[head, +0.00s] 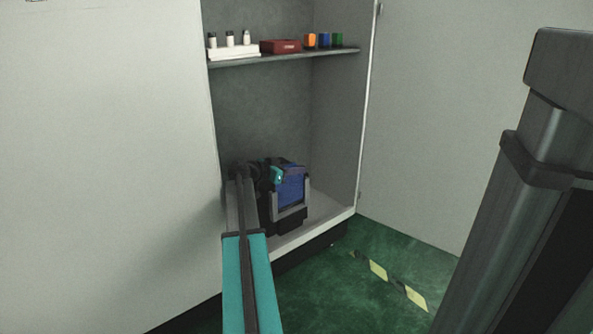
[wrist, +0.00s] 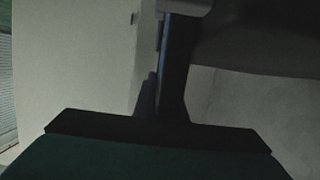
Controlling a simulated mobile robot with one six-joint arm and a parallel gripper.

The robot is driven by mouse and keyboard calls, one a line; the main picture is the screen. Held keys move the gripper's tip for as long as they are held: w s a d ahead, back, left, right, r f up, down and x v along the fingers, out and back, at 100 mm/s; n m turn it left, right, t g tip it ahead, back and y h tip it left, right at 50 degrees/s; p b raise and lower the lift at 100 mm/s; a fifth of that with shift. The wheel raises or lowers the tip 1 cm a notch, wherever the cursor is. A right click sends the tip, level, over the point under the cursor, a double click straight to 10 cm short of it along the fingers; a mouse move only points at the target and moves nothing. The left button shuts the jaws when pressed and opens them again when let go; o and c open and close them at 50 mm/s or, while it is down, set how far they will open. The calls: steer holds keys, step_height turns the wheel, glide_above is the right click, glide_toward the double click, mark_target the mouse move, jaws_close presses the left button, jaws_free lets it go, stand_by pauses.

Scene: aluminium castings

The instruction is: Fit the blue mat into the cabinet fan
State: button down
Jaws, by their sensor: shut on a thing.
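The blue mat (head: 291,190) shows as a dark blue panel low inside the open cabinet, framed by grey side posts. The black and grey housing around it, which looks like the cabinet fan (head: 289,222), stands on the cabinet floor. My gripper (head: 279,175) is at the mat's upper left, shut on it; its fingertips are hard to make out. In the wrist view, a dark upright strip, apparently the mat edge-on (wrist: 175,70), rises from the gripper. I cannot tell whether the mat is seated in the housing or in front of it.
The shelf (head: 285,58) above holds a white rack with bottles (head: 232,49), a red box (head: 280,47) and orange, blue and green items. The right cabinet door (head: 440,120) stands open. Green floor (head: 340,285) with striped tape is clear in front.

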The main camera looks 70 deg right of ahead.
steer(key=shift+f+b, duration=0.8)
steer(key=shift+f, duration=0.35)
steer(key=shift+r, duration=0.3)
stand_by(0.4)
steer(key=shift+r+p, duration=0.35)
steer(key=shift+r, duration=0.15)
steer(key=shift+r+p, duration=1.7)
steer(key=shift+r, duration=3.65)
stand_by(0.3)
